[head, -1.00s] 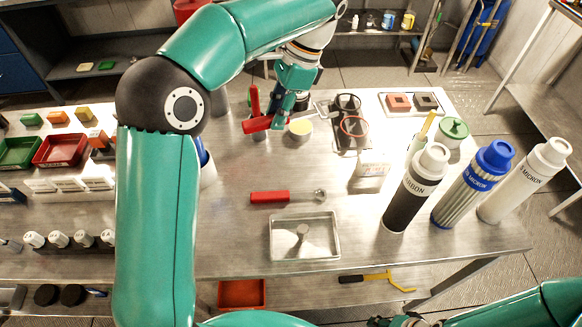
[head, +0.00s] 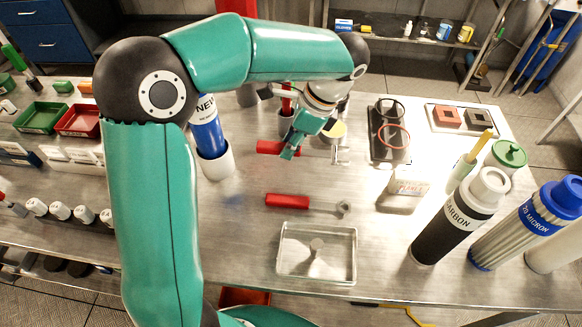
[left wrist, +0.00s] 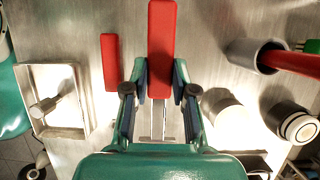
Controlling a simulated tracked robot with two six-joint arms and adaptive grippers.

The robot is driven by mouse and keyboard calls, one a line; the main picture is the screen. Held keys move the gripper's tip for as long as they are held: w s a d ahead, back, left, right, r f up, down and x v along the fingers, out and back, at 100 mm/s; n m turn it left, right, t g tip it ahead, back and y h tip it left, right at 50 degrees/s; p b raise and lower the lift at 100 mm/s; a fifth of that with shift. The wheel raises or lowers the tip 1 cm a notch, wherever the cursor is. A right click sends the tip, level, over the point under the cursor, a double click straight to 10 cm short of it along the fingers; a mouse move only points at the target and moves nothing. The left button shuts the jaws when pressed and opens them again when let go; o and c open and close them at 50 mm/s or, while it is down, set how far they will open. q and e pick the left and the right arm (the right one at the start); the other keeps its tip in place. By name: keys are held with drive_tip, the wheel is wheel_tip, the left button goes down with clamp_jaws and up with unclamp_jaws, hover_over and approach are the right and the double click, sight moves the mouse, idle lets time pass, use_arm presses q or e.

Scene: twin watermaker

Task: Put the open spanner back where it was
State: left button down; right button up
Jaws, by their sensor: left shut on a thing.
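My left gripper (head: 300,143) is shut on the open spanner, gripping its red handle (head: 272,147). The handle points left in the head view and the metal end (head: 342,155) sticks out to the right. In the left wrist view the red handle (left wrist: 161,45) lies between the fingers (left wrist: 160,92), with part of the metal shank showing below. The spanner is over the table; its exact height is unclear. A second red-handled spanner (head: 288,202) with a ring-like end lies on the table nearer me; its handle also shows in the left wrist view (left wrist: 110,62). My right gripper is out of view.
A metal tray (head: 282,255) stands nearer me. A grey cup (head: 285,122) with a red-handled tool stands just behind the gripper. A white holder (head: 216,165) with a blue cylinder is left. Filter cartridges (head: 450,225) stand right. Bare table lies around the second spanner.

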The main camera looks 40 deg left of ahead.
sight(285, 175)
use_arm(q)
drive_tip(key=shift+f, duration=3.95)
drive_tip(key=shift+s, duration=0.1)
drive_tip(key=shift+f+b, duration=0.15)
drive_tip(key=shift+b, duration=0.15)
drive_tip(key=c, duration=0.9)
unclamp_jaws()
drive_tip(key=shift+c, duration=0.2)
drive_tip(key=p+v, duration=0.1)
drive_tip(key=v, duration=1.1)
drive_tip(key=shift+r, duration=0.2)
